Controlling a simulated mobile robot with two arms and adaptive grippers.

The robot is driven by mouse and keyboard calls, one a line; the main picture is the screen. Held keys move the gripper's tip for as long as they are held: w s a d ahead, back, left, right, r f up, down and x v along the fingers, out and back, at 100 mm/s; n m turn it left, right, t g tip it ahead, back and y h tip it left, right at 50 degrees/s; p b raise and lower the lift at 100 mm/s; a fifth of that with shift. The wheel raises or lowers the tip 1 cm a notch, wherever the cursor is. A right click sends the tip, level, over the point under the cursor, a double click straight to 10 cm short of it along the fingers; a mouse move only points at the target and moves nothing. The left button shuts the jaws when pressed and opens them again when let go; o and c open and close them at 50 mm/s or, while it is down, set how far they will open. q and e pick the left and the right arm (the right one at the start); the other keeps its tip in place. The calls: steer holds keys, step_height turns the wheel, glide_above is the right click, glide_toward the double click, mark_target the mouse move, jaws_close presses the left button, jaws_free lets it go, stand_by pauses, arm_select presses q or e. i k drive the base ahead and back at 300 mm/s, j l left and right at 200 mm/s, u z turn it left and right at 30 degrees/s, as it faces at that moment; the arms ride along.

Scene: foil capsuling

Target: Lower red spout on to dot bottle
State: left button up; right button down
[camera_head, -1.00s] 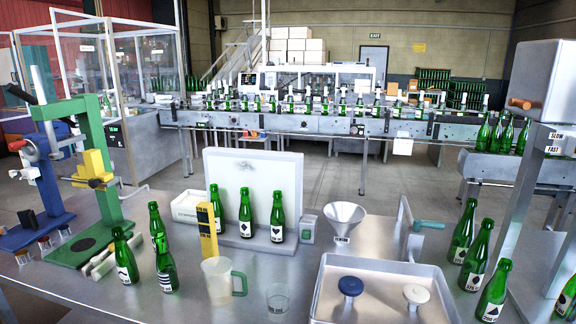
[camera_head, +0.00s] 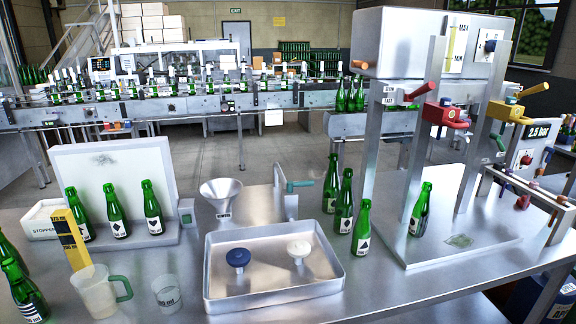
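The red spout (camera_head: 445,114) is a red block on the uprights of the filling machine at the right, with a red lever (camera_head: 420,91) at its upper left. A green bottle (camera_head: 419,212) stands upright on the machine's base plate, below and a little left of the red spout, clearly apart from it. Its label is dark and turned partly away; I cannot tell whether it bears a dot. Several similar bottles (camera_head: 362,232) stand left of the machine; one label seems to show a diamond. Neither of my grippers is in view.
A yellow spout (camera_head: 508,112) sits right of the red one, under the steel tank (camera_head: 415,42). A metal tray (camera_head: 275,284) holding a blue and a white stopper lies left of the bottles. A funnel (camera_head: 222,196) and jug (camera_head: 97,290) stand further left. The front right bench is clear.

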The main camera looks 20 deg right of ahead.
mark_target(432, 113)
steer(key=z, duration=1.7)
